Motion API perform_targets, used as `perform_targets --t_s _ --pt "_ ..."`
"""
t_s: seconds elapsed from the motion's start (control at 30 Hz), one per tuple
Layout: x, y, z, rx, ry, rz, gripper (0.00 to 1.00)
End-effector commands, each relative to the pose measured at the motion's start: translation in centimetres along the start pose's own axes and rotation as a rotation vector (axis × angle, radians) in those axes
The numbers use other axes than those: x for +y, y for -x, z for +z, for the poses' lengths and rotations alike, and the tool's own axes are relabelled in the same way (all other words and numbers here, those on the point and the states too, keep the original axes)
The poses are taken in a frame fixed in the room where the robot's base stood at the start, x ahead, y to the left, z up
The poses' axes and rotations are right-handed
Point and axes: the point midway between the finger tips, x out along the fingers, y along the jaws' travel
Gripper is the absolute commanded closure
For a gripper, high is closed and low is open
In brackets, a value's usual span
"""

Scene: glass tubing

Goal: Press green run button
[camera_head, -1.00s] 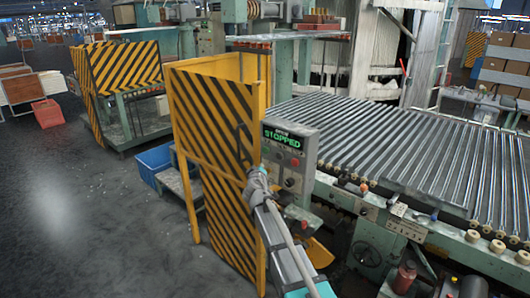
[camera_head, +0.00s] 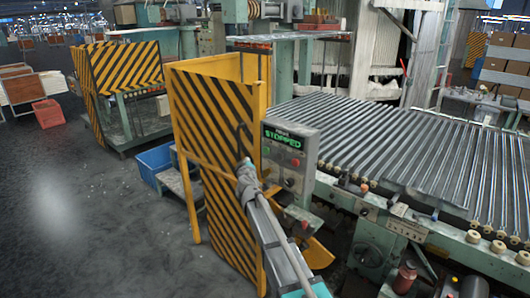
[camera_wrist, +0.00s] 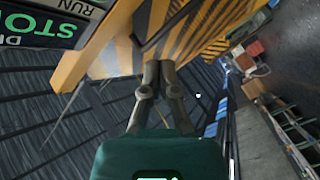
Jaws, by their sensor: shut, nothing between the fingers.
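The grey control box (camera_head: 279,172) stands beside the yellow guard and has a lit green display (camera_head: 284,137) reading STOPPED. A small green spot (camera_head: 267,150) below the display's left end may be the run button; it is too small to be sure. Red buttons sit on the box's right side. In the wrist view the box (camera_wrist: 45,22) is partly visible at the upper left, turned, with a RUN label; no green button shows there. My gripper (camera_head: 246,163) is shut and empty, just left of the box in the head view; its closed fingers (camera_wrist: 160,70) point toward the striped guard.
The yellow-and-black striped guard (camera_head: 215,120) stands directly behind and left of my gripper. A roller conveyor (camera_head: 400,150) spreads to the right of the box. A blue bin (camera_head: 154,162) sits on the floor left of the guard. The floor at the left is open.

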Motion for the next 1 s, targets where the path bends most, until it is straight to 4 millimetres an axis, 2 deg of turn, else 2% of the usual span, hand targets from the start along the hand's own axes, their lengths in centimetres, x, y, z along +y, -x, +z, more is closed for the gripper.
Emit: perform_targets --t_s 0.6,1.0 --pt "3.1 -4.3 3.1 -0.002 -0.001 0.001 1.0" --pt "4.1 -5.5 4.1 -0.001 0.0 0.001 1.0"
